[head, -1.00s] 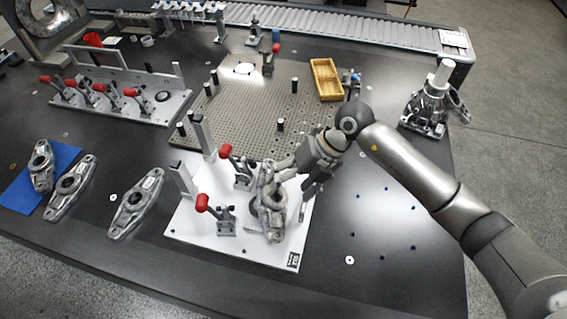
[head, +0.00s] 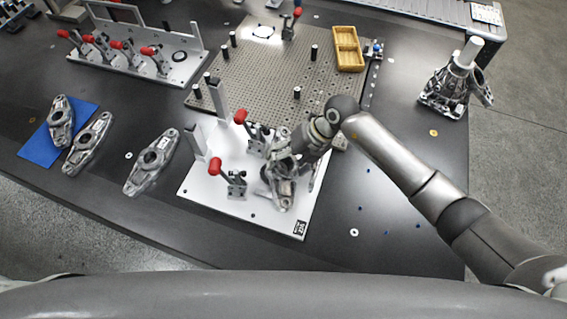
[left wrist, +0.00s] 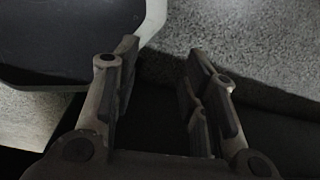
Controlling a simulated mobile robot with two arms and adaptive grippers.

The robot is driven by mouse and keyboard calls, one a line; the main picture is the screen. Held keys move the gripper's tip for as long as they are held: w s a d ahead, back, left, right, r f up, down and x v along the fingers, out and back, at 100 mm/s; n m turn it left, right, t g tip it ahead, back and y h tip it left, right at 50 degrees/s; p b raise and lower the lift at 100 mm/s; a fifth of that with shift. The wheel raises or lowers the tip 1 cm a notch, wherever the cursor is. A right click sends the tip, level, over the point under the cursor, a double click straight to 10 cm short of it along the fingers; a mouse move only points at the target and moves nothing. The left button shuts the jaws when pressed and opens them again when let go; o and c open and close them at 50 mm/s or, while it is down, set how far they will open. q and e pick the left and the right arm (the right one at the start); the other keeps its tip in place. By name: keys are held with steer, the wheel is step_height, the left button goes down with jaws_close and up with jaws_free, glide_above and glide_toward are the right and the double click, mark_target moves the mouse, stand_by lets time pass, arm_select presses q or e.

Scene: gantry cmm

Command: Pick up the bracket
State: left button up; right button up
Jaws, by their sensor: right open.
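A grey metal bracket (head: 284,192) is at the right part of the white fixture plate (head: 256,222) in the head view. My right gripper (head: 279,162) is open over this bracket, with its fingers close around the upper part. I cannot tell whether they touch it, and the gripper hides part of the bracket. Other similar brackets lie to the left: one on the bare table (head: 152,163), one beside the blue mat (head: 87,145), one on the mat (head: 61,122). My left gripper (left wrist: 162,55) is open and empty in the left wrist view.
Red-handled clamps (head: 229,178) stand on the plate beside the bracket. Behind are a perforated plate (head: 270,75) with black pins, a yellow tray (head: 347,49) and a clamp fixture (head: 130,70). A metal housing (head: 455,82) stands at right.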

steer(key=shift+a+f, duration=0.3)
steer(key=shift+f, duration=0.25)
steer(key=c, duration=1.3)
arm_select(q)
steer(key=shift+s, duration=0.75)
arm_select(e)
steer(key=shift+r, duration=0.15)
